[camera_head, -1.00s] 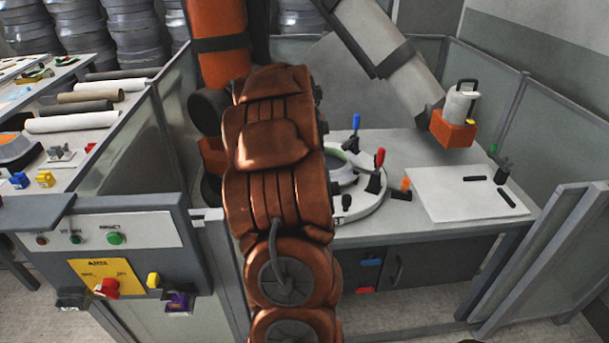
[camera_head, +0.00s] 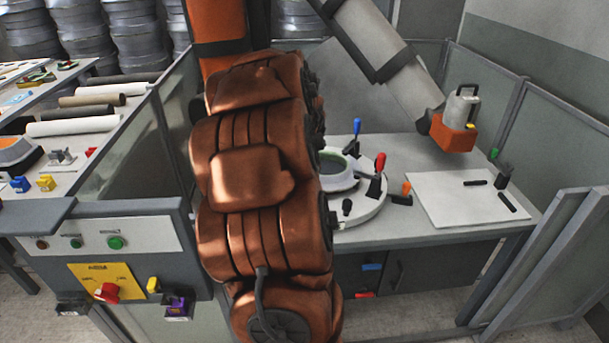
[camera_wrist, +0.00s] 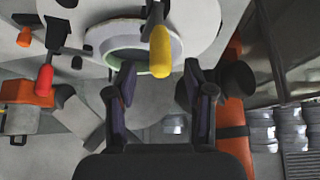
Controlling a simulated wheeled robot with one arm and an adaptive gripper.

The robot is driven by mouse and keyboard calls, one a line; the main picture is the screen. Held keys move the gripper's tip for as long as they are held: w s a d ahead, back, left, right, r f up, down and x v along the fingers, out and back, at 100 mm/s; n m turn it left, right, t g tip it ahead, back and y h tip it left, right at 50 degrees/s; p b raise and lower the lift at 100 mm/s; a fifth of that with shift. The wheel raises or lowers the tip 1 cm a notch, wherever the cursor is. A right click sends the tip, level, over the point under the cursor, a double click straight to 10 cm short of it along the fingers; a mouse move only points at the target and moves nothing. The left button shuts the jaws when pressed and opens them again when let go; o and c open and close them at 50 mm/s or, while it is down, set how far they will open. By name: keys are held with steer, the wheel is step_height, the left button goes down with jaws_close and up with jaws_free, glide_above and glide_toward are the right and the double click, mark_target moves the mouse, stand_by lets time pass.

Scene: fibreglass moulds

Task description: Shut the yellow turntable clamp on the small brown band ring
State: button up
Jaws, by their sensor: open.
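The yellow clamp handle (camera_wrist: 160,50) shows in the wrist view, rising from a dark clamp body at the turntable's rim. In the head view my arm hides it. My gripper (camera_wrist: 159,68) is open, with a finger on either side of the handle's free end in the picture; I see no clear contact. The pale turntable (camera_head: 366,212) carries a white ring-shaped part with a greenish inside (camera_head: 334,165), also visible in the wrist view (camera_wrist: 133,56). I cannot make out a brown band ring for certain.
Clamps with blue (camera_head: 357,127), red (camera_head: 380,162) and orange (camera_head: 406,187) handles stand around the turntable. A white board (camera_head: 455,195) with dark bars lies to the right. A robot arm with an orange end (camera_head: 452,137) hangs above. Grey panels (camera_head: 545,125) enclose the table.

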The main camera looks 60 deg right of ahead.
steer(key=shift+v, duration=2)
steer(key=shift+f, duration=0.1)
steer(key=w+a+n+y, duration=0.15)
steer(key=w+a, duration=0.25)
steer(key=a, duration=0.4)
steer(key=w+a+n+y, duration=0.1)
steer(key=w+a+n, duration=0.1)
steer(key=w+a, duration=0.35)
steer(key=s+a+n+y, duration=0.3)
steer(key=a+n, duration=0.1)
steer(key=a, duration=1.8)
steer(key=s+a+n+g, duration=0.4)
steer(key=s+a+n, duration=0.2)
steer(key=s+a, duration=0.7)
steer(key=shift+s+a+f, duration=0.4)
steer(key=shift+s, duration=0.2)
steer(key=shift+y, duration=0.25)
steer(key=shift+c, duration=0.5)
